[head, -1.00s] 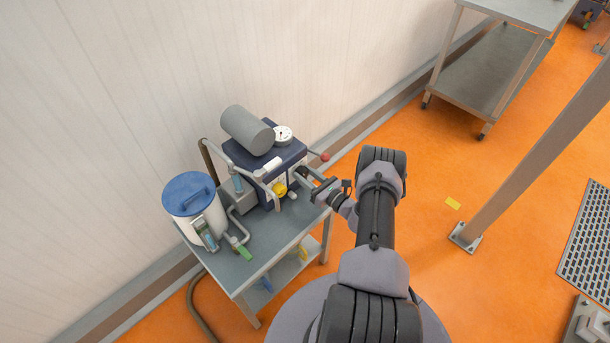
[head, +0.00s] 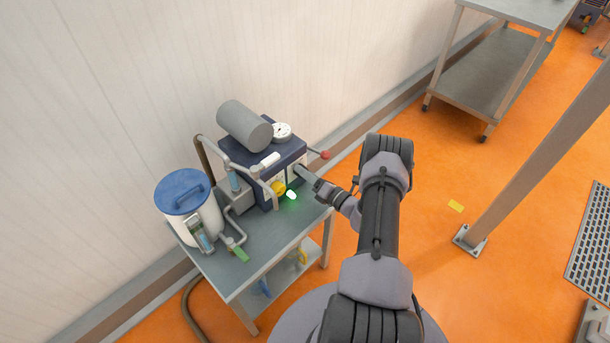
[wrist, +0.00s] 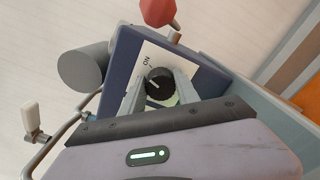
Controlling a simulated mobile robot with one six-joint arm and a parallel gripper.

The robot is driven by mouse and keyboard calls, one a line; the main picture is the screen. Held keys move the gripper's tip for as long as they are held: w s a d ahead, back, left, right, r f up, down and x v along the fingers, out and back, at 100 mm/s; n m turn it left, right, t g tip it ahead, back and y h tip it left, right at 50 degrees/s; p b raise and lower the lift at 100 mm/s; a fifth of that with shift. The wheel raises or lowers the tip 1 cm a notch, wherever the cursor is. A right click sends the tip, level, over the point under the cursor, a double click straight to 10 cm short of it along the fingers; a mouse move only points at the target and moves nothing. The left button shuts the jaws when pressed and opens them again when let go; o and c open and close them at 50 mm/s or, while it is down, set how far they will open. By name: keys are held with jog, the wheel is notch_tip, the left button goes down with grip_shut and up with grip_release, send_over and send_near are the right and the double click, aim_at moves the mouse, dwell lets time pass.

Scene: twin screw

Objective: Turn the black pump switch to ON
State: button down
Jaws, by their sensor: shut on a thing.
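The black pump switch (wrist: 160,84) is a round knob with a white pointer line on a pale plate on the dark blue pump unit (wrist: 117,60). The word ON is printed on the plate, up and left of the knob. The pointer slants across the knob; I cannot tell exactly which mark it meets. My gripper (wrist: 160,94) is shut on the knob, one finger on each side. In the head view my gripper (head: 306,175) reaches the right face of the pump unit (head: 262,150), and the knob is hidden there. A light (head: 291,195) on the unit glows green-white.
The unit stands on a steel table (head: 258,253) against the wall. Beside it are a white tank with a blue lid (head: 182,190), pipes, a yellow knob (head: 278,187) and a red-ended lever (head: 324,155). Open orange floor lies right of my arm.

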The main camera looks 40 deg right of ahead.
jog(key=shift+f+m, duration=0.15)
jog(key=shift+m, duration=0.95)
jog(key=c, duration=0.9)
grip_release()
jog(key=s+d+p, duration=0.1)
jog(key=s+p, duration=0.3)
jog(key=s, duration=1.3)
jog(key=shift+s+d+p, duration=0.15)
jog(key=shift+s+p, duration=0.05)
jog(key=shift+p, duration=0.1)
